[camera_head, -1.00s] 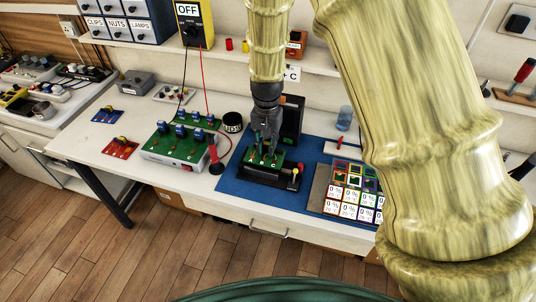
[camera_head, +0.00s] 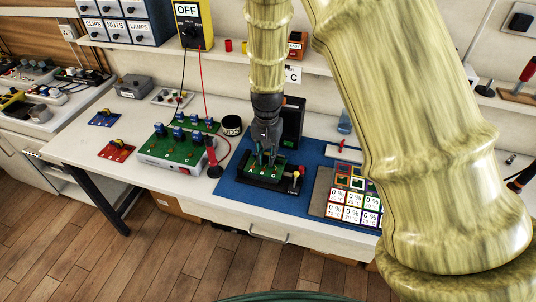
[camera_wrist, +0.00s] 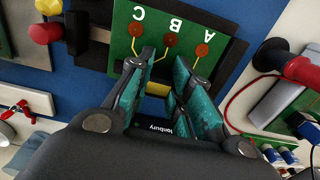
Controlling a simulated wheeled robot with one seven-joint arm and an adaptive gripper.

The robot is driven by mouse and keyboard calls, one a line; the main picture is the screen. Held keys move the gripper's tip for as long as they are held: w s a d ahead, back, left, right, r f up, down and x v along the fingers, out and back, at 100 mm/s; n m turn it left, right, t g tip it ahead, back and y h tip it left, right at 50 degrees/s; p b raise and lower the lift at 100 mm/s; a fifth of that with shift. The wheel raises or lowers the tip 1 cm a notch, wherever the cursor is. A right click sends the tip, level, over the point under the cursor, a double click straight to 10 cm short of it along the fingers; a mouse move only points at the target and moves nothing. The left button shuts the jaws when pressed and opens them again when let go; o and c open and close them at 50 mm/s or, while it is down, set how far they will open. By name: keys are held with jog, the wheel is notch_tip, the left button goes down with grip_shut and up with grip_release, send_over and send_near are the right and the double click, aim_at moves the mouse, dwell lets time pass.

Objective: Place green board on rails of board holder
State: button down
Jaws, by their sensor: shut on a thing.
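The green board (camera_wrist: 180,40), lettered A, B and C with copper pads, lies at the board holder and also shows in the head view (camera_head: 257,171). The black board holder (camera_head: 276,187) rests on a blue mat, with a red and a yellow knob at its right end in the head view. In the wrist view its dark frame (camera_wrist: 92,50) runs beside the board. My gripper (camera_wrist: 158,62) is shut on the green board near its edge, fingers pointing down. It also shows in the head view (camera_head: 267,160). I cannot tell whether the board rests fully on the rails.
A green-topped box with blue parts (camera_head: 178,148) and an upright red-handled tool (camera_head: 211,155) stand to the left. A panel of percentage tiles (camera_head: 352,205) lies to the right. A tall black device (camera_head: 293,120) stands behind the holder. Free mat lies in front.

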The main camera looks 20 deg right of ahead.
aim_at(267, 155)
jog(key=c, duration=1.3)
grip_release()
jog(key=shift+r, duration=0.1)
notch_tip(267, 155, up, 12)
jog(key=b, duration=0.1)
